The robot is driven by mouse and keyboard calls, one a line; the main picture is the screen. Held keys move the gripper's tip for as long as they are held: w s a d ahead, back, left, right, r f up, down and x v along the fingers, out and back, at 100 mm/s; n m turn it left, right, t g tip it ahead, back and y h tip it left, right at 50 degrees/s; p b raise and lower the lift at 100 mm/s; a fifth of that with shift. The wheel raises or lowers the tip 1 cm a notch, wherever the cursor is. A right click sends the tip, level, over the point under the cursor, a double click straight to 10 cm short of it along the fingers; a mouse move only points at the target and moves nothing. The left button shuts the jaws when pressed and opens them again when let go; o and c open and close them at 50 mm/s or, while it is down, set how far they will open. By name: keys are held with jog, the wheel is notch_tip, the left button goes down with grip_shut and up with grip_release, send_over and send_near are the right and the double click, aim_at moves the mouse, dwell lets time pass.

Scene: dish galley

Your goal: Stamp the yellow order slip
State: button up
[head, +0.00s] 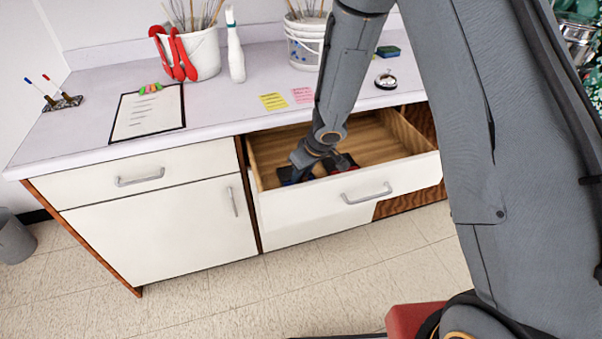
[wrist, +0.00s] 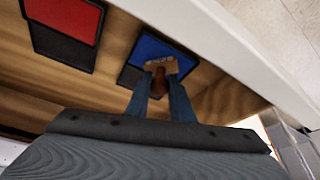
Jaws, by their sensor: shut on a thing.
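The yellow order slip (head: 273,101) lies on the counter behind the open drawer, with a pink slip (head: 302,95) just right of it. My gripper (wrist: 160,98) reaches down into the drawer and is shut on the brown handle of a stamp (wrist: 162,65) with a pale wooden block. The stamp is over the blue ink pad (wrist: 146,51); I cannot tell whether it touches the ink. A red ink pad (wrist: 66,18) in a black case lies apart, to the left in the wrist view. In the head view my arm hides the stamp.
The open drawer (head: 352,205) has a raised white front and wooden walls around my gripper. On the counter are a clipboard (head: 148,112), a white bottle (head: 235,52), a bell (head: 385,80), a sponge (head: 388,51) and buckets. Counter between clipboard and yellow slip is clear.

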jog(key=shift+s, duration=0.1)
dwell(0.4)
notch_tip(320, 180, up, 7)
jog(key=p, duration=1.2)
dwell(0.3)
dwell(0.3)
